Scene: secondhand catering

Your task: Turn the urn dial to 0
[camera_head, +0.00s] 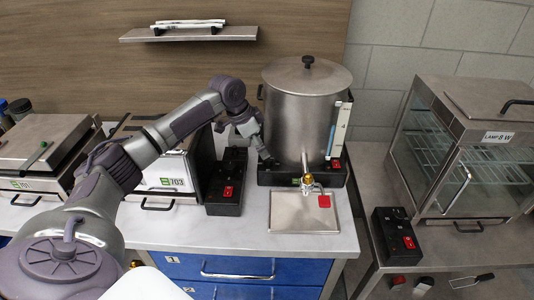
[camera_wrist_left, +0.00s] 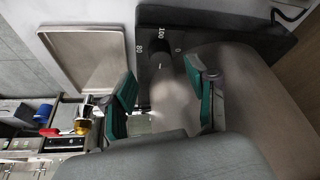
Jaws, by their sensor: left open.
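The steel urn (camera_head: 300,115) stands upright on a black base (camera_head: 330,176) on the counter. In the left wrist view its black base (camera_wrist_left: 230,38) carries white marks 80 and 100, with a dark round shape that looks like the dial (camera_wrist_left: 160,70) beside them. My left gripper (camera_head: 267,161) is at the left front of the urn's base. In the wrist view my left gripper (camera_wrist_left: 162,88) is open, its two green-padded fingers on either side of the dial. Contact and the dial's pointer are not clear. My right gripper is out of view.
A drip tray (camera_head: 290,222) lies before the urn under its tap (camera_head: 307,182) with a red tag. A black switch box (camera_head: 224,200) with a red switch stands close left of the urn. A glass display cabinet (camera_head: 470,150) stands right, across a gap.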

